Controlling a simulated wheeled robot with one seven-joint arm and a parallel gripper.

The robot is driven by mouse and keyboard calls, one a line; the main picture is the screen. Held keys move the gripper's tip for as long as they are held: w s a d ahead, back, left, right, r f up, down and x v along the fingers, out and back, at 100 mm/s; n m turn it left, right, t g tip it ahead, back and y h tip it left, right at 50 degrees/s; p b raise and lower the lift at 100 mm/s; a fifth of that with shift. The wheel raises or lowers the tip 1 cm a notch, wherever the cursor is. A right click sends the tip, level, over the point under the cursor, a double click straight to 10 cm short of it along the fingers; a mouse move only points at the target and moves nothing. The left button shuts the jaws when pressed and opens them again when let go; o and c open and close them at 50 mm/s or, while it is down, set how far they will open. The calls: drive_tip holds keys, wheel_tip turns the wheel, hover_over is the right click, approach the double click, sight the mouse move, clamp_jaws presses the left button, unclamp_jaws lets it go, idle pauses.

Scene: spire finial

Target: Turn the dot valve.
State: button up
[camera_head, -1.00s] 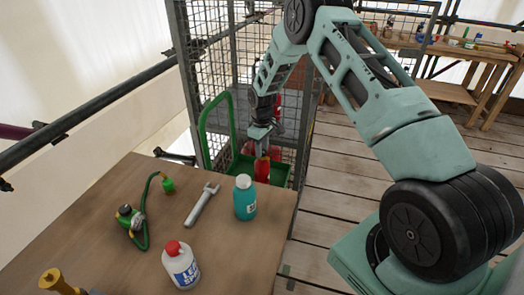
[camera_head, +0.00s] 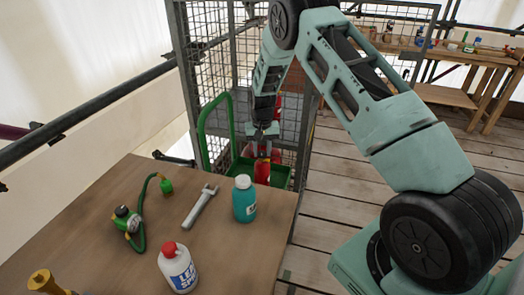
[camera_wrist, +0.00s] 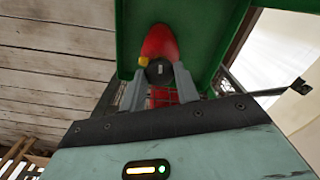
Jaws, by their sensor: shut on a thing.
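A red gas cylinder (camera_head: 262,172) stands in a green trolley (camera_head: 218,122) beyond the table, inside a mesh cage. In the wrist view the red cylinder top (camera_wrist: 160,42) lies just past my fingertips. A dark round valve knob (camera_wrist: 160,73) with a small pale mark sits between the fingers, and a small yellow part (camera_wrist: 143,61) is beside it. My gripper (camera_head: 263,148) points down at the cylinder top; in the wrist view its two grey fingers (camera_wrist: 160,76) are shut on the knob. The fingers partly cover the knob's sides. I cannot tell whether the mark is a dot.
The wooden table (camera_head: 110,190) in front holds a wrench (camera_head: 200,206), a teal bottle (camera_head: 244,199), a white bottle with red cap (camera_head: 178,268) and a green hose fitting (camera_head: 130,220). Mesh cage walls (camera_head: 205,50) stand close around the cylinder. Plank floor (camera_head: 345,175) is clear at right.

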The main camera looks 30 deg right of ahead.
sight(262, 153)
drive_tip(key=shift+m, duration=1)
drive_tip(key=o, duration=1)
wheel_tip(262, 153, up, 17)
drive_tip(key=shift+r+b, duration=0.2)
drive_tip(key=shift+b, duration=0.65)
